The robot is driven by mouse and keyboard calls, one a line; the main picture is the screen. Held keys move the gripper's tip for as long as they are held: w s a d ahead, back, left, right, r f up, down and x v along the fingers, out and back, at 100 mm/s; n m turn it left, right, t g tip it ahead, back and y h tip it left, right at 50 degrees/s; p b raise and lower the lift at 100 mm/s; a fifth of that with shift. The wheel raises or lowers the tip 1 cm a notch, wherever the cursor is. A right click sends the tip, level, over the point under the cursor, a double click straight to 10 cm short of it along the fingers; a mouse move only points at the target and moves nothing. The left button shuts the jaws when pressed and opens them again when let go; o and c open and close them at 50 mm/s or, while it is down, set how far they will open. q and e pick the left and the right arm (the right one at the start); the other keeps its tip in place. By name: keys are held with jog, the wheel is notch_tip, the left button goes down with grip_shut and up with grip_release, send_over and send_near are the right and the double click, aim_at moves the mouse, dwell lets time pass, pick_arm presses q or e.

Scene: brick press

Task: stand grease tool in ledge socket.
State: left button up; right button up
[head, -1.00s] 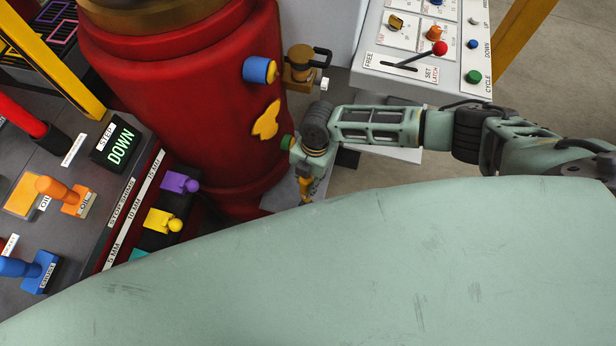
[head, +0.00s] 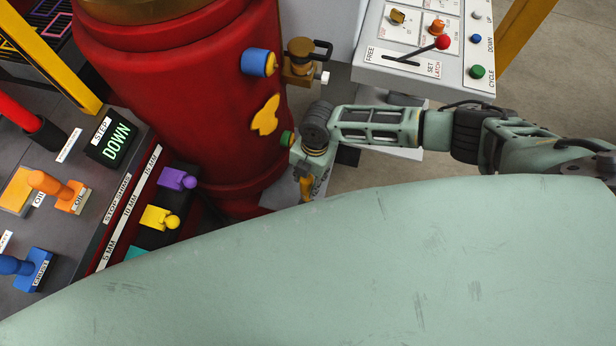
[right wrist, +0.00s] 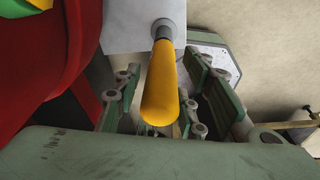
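A blue tool (head: 12,265) stands in a blue block at the left edge of the head view. My right gripper (right wrist: 160,88) is open in the right wrist view, with a finger on each side of a yellow handle (right wrist: 161,85). Gaps show between the handle and the fingers. In the head view the right gripper (head: 307,186) points down beside the red press, and its fingers are mostly hidden. My left gripper is not in view. I cannot tell which socket is the ledge socket.
An orange tool (head: 46,183) stands in a block labelled OIL. Purple (head: 177,179) and yellow (head: 159,218) stop shims sit by the red press (head: 190,90). A STEP display (head: 113,139) reads DOWN. A control panel (head: 425,65) with a red-knobbed lever stands behind my right arm.

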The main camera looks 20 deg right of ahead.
jog(key=shift+o, duration=0.7)
notch_tip(320, 180, up, 12)
jog(key=w+d, duration=0.1)
jog(key=shift+d, duration=0.3)
jog(key=shift+f, duration=0.1)
